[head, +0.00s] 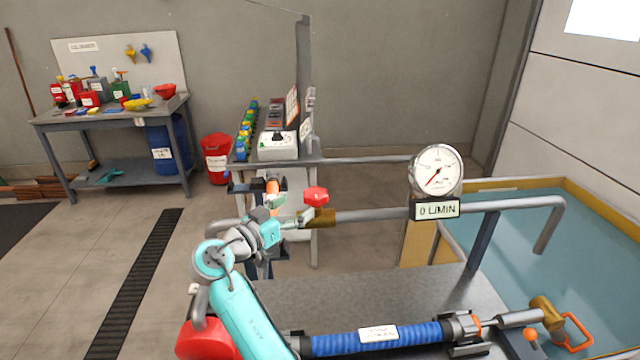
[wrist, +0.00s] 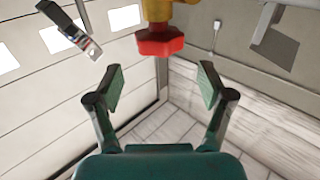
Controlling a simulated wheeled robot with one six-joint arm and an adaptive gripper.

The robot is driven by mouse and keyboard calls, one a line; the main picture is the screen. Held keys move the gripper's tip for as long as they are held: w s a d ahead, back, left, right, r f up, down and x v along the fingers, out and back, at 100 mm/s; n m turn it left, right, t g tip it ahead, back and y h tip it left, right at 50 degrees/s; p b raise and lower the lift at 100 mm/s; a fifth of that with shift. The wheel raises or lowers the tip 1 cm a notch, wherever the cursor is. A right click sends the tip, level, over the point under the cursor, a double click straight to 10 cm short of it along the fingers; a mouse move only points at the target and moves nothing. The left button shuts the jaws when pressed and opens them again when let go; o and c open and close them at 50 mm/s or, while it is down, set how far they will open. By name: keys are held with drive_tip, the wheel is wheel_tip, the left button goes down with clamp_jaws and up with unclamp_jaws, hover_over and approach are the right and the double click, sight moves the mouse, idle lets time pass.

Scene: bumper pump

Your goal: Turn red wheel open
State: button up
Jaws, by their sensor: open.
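The red wheel (head: 316,195) sits on a brass valve (head: 322,218) on the grey pipe, in the middle of the head view. My gripper (head: 289,211) is just left of the wheel, with its fingers apart. In the wrist view the red wheel (wrist: 160,43) is at the top centre, under a yellow-brass body. My gripper (wrist: 161,87) is open and empty there. The wheel lies beyond the fingertips, roughly midway between them sideways, and no contact shows.
A round gauge (head: 437,171) with a "0 L/MIN" sign (head: 437,209) stands on the pipe to the right. A water basin (head: 540,250) is at the far right. A control box (head: 278,146) is behind the valve.

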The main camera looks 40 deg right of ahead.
sight(323, 188)
drive_tip(key=d, duration=0.3)
drive_tip(key=w+d, duration=0.1)
drive_tip(key=d, duration=0.3)
drive_tip(key=w+d, duration=0.1)
drive_tip(key=d, duration=0.2)
drive_tip(key=shift+d, duration=0.15)
drive_tip(key=shift+c, duration=0.3)
drive_tip(key=c, duration=0.9)
